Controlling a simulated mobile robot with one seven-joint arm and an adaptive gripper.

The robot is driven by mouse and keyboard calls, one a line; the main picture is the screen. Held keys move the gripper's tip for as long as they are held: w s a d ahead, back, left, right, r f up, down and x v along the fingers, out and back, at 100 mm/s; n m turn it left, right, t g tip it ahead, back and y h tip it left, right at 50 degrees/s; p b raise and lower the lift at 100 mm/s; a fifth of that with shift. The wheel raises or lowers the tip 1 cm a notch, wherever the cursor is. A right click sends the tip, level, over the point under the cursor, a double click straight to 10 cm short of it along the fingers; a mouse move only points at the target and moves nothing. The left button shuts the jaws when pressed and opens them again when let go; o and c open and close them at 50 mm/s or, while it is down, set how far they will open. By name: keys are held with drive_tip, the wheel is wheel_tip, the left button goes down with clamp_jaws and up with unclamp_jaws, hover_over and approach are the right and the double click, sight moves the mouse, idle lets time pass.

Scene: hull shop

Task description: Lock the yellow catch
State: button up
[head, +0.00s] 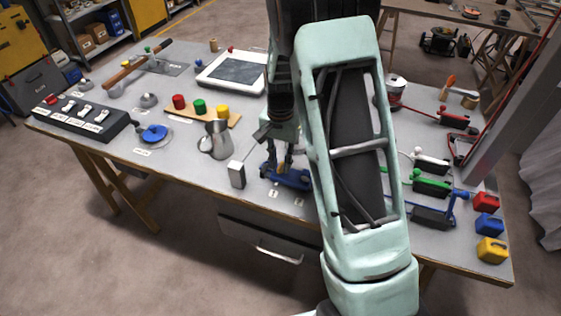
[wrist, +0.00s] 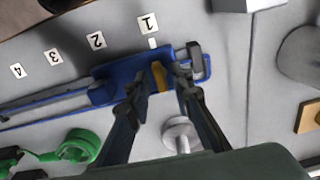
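The yellow catch (wrist: 159,76) is a small amber tab on a blue fixture (wrist: 112,78) with a long rail. It shows in the wrist view, close to the white label 1 (wrist: 148,24). My gripper (wrist: 159,82) is open over the fixture, with a finger on each side of the catch. Small gaps seem to show beside it; contact is not clear. In the head view my gripper (head: 280,164) points down at the blue fixture (head: 290,179) near the table's front edge. My arm hides part of the fixture and its rail there.
A grey block (head: 237,174) and a metal jug (head: 216,140) stand left of the fixture. Green parts (wrist: 78,148) lie beside the rail. Red (head: 486,202), blue (head: 488,226) and yellow (head: 492,250) blocks stand at the table's right end.

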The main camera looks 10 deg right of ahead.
sight(280, 165)
drive_tip(key=shift+o, duration=0.2)
drive_tip(key=shift+r, duration=0.1)
wheel_tip(280, 165, up, 12)
idle(0.4)
idle(0.4)
